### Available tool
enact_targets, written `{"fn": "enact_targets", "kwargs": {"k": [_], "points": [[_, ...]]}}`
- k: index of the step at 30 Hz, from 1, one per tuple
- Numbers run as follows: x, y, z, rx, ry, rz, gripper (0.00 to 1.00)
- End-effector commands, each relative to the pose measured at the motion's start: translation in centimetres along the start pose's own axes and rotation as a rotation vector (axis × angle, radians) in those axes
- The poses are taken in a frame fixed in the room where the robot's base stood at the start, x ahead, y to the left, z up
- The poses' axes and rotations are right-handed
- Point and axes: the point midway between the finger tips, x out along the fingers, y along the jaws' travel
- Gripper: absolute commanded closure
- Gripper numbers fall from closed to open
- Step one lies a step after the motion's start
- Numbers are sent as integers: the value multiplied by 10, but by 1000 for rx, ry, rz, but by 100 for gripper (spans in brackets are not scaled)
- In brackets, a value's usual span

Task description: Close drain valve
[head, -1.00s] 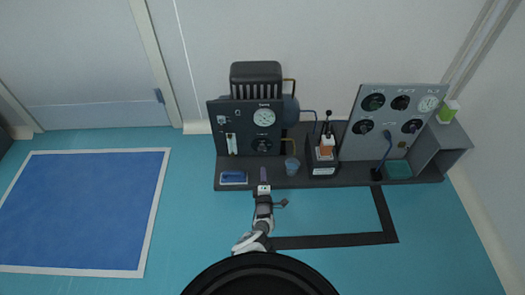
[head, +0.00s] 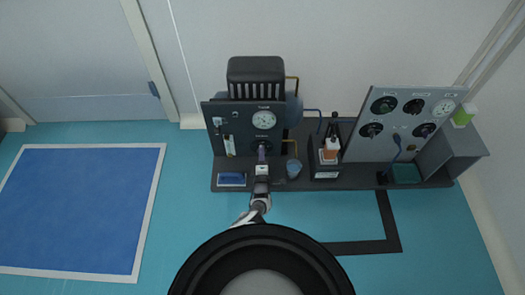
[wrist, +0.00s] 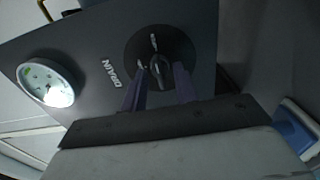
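The drain valve is a black round knob (wrist: 158,50) with a raised grip bar, beside the word DRAIN on a dark panel (wrist: 75,45) in the wrist view. In the head view the knob (head: 265,146) sits low on the upright dark panel (head: 216,112), partly hidden by my gripper (head: 262,154). In the wrist view the two purple fingers of my gripper (wrist: 160,80) are apart, with the grip bar between their tips. I cannot tell whether they touch it.
A round gauge (wrist: 46,82) is on the same panel; it shows above the knob in the head view (head: 263,120). A blue cup (head: 293,170) and a blue tray (head: 231,179) stand on the dark bench nearby. A grey panel with several dials (head: 398,123) is at right.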

Motion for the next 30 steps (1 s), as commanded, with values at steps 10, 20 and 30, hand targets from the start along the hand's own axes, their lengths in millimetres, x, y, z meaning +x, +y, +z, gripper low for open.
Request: {"fn": "enact_targets", "kwargs": {"k": [10, 20, 30], "points": [[0, 0, 0, 0, 0, 0, 71], [0, 0, 0, 0, 0, 0, 100], [0, 0, 0, -46, -1, 0, 100]]}}
